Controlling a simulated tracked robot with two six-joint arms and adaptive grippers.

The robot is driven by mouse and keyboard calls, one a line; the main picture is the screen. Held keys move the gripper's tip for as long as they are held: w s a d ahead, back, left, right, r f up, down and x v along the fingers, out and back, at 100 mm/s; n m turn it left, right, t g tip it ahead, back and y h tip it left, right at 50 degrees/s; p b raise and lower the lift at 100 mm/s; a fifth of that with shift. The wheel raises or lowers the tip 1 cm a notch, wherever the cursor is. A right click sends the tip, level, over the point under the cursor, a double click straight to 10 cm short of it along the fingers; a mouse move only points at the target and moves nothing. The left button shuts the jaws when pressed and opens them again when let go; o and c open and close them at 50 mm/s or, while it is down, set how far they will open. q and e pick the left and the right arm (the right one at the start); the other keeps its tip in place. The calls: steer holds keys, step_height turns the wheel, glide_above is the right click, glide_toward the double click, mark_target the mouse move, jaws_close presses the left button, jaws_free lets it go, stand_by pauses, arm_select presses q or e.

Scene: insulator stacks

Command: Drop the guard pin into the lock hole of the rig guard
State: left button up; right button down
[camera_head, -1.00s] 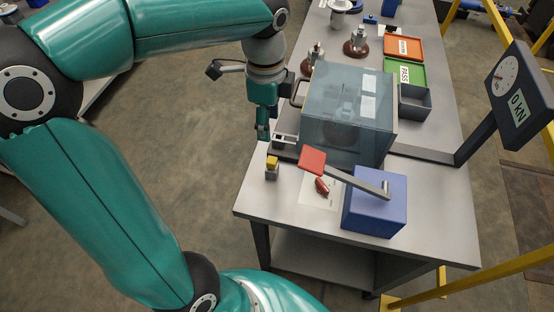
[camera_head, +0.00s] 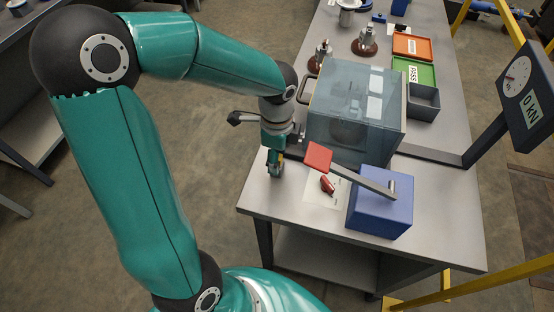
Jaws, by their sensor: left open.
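My left gripper (camera_head: 276,163) points down at the left edge of the table, open, around or right in front of the yellow-topped guard pin (camera_head: 280,157). I cannot tell whether the fingers touch the pin. The rig guard (camera_head: 352,130), a clear bluish box with a handle on its left, stands shut on the table just right of the gripper. Its lock hole is hidden behind my wrist. My right gripper is not in view.
A blue box (camera_head: 380,204) with a red-ended lever (camera_head: 318,157) stands in front of the guard. A small red object (camera_head: 327,185) lies on a white sheet. A gauge (camera_head: 524,95), green tray (camera_head: 414,72) and grey bin (camera_head: 423,102) are to the right. The front left tabletop is clear.

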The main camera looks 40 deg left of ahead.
arm_select(q)
steer(key=shift+f, duration=0.15)
jaws_close()
stand_by(0.4)
step_height(320, 180, up, 18)
steer(key=r+p, duration=0.1)
steer(key=p, duration=0.1)
steer(key=w+f+p, duration=0.2)
steer(key=w+p, duration=0.1)
steer(key=w, duration=0.4)
steer(key=a+f+p, duration=0.3)
steer(key=a+f, duration=0.1)
steer(key=f, duration=0.1)
steer(key=shift+w+a+f, duration=0.15)
steer(key=shift+a+f, duration=0.1)
steer(key=shift+f, duration=0.05)
